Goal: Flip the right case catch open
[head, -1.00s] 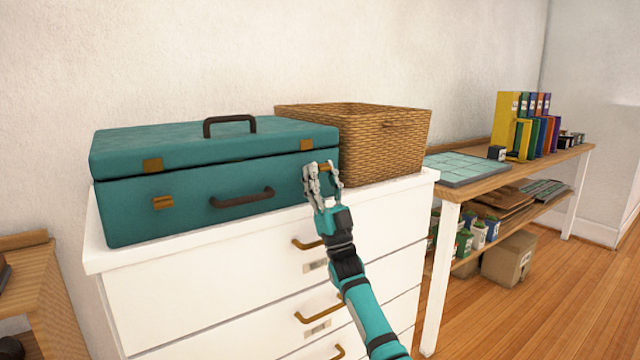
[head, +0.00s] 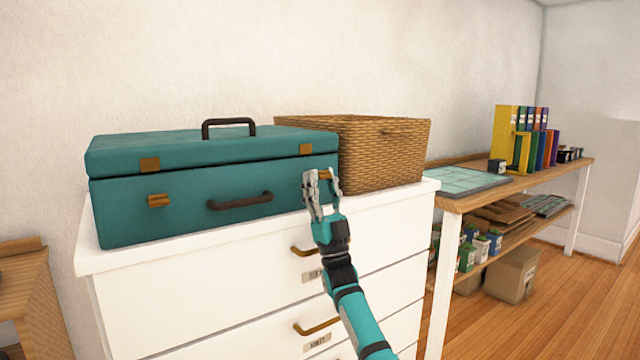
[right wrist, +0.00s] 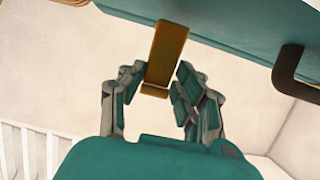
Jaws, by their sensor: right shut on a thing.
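The teal case (head: 130,222) lies shut on a white chest of drawers. Its right catch (head: 325,174) is a small brass piece on the front near the right end, below a brass plate (head: 305,149) on the lid. My right gripper (head: 322,178) is at this catch, one finger on each side, shut on it. In the right wrist view the fingers (right wrist: 155,86) flank the brass catch (right wrist: 164,58), and parts of it show between them. The left catch (head: 158,200) sits on the front at left, beneath its own lid plate (head: 149,164). My left gripper is not in view.
A wicker basket (head: 385,160) stands close to the case's right end. A dark front handle (head: 240,201) is left of my gripper, and another handle (head: 229,122) is on the lid. A narrow strip of chest top (head: 230,232) is free in front.

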